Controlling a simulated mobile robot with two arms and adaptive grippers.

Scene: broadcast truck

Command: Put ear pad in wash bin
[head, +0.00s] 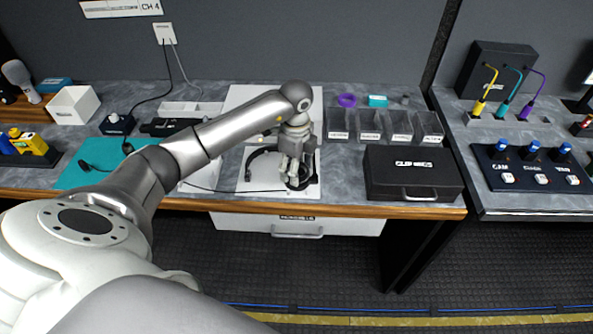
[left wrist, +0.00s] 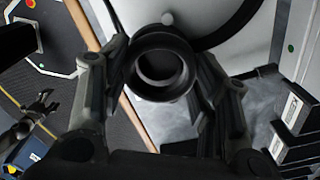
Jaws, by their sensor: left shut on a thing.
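My left gripper (head: 294,174) points down at the front of a white mat (head: 245,108) on the counter. In the left wrist view its fingers are shut on a round black ear pad (left wrist: 160,68) with a dark hollow centre. In the head view the fingers hide most of the pad. A black headset band (head: 262,158) curves beside the gripper on the mat; I cannot tell whether the pad is still touching it. My right gripper (left wrist: 42,107) shows small in the left wrist view, its fingers apart and empty. No wash bin label is readable; a white open box (head: 73,105) stands at the left.
Clear-fronted bins (head: 385,124) stand right of the mat, with a black case (head: 413,173) in front of them. A teal mat (head: 85,172) lies left. A white drawer (head: 298,226) sits under the counter edge. A purple ring (head: 346,100) lies at the back.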

